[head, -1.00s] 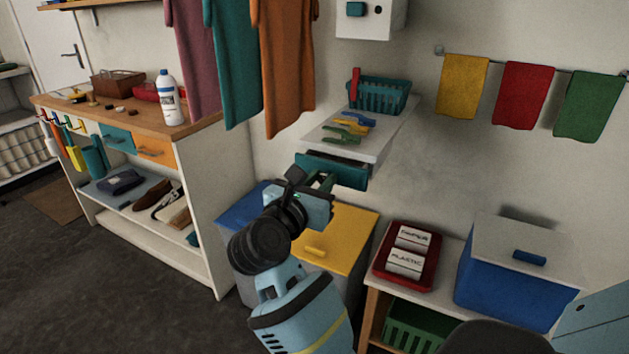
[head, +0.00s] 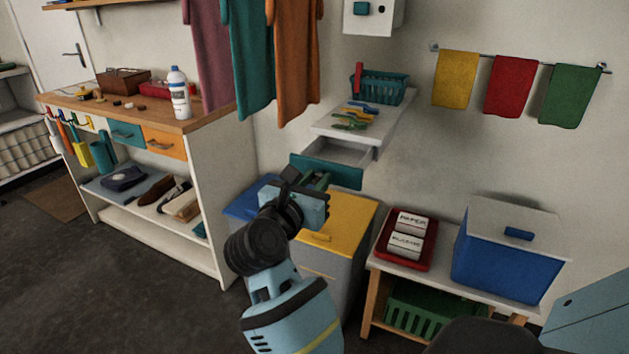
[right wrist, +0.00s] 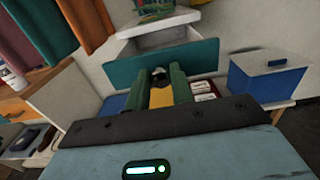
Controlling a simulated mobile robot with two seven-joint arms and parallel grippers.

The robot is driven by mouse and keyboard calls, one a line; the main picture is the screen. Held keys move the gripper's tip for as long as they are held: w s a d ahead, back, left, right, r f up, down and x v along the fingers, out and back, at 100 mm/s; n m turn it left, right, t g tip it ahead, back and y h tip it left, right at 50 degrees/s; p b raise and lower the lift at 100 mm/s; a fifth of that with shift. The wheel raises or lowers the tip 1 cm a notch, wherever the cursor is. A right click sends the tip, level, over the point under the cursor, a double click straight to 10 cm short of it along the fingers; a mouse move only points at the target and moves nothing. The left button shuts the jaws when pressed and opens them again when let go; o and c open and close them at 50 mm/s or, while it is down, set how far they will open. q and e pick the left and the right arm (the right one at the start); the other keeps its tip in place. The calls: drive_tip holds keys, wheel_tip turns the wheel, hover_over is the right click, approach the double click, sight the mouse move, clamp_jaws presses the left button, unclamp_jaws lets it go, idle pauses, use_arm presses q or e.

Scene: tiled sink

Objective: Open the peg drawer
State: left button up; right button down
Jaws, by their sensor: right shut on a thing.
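The peg drawer has a teal front (head: 343,174) and hangs under a small white wall shelf (head: 360,127). It stands pulled out, and its pale inside shows between the shelf and the front. Several coloured pegs (head: 352,118) lie on top of the shelf. My right gripper (head: 320,179) is at the drawer front and is shut on its handle, which is mostly hidden by the fingers. The right wrist view shows the green fingers (right wrist: 161,80) against the teal front (right wrist: 206,56). My left gripper is not in view.
A teal basket (head: 382,88) stands at the shelf's back. Below the drawer are bins with blue and yellow lids (head: 345,220). A low bench at right holds a red tray (head: 383,250) and a blue box (head: 505,255). Hanging cloths (head: 297,70) are left of the shelf.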

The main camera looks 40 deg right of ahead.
drive_tip(key=shift+s+a, duration=0.1)
drive_tip(key=shift+a, duration=0.15)
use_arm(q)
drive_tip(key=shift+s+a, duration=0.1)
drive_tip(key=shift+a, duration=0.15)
use_arm(e)
drive_tip(key=shift+d, duration=0.1)
drive_tip(key=c, duration=1.2)
unclamp_jaws()
drive_tip(key=shift+c, duration=0.2)
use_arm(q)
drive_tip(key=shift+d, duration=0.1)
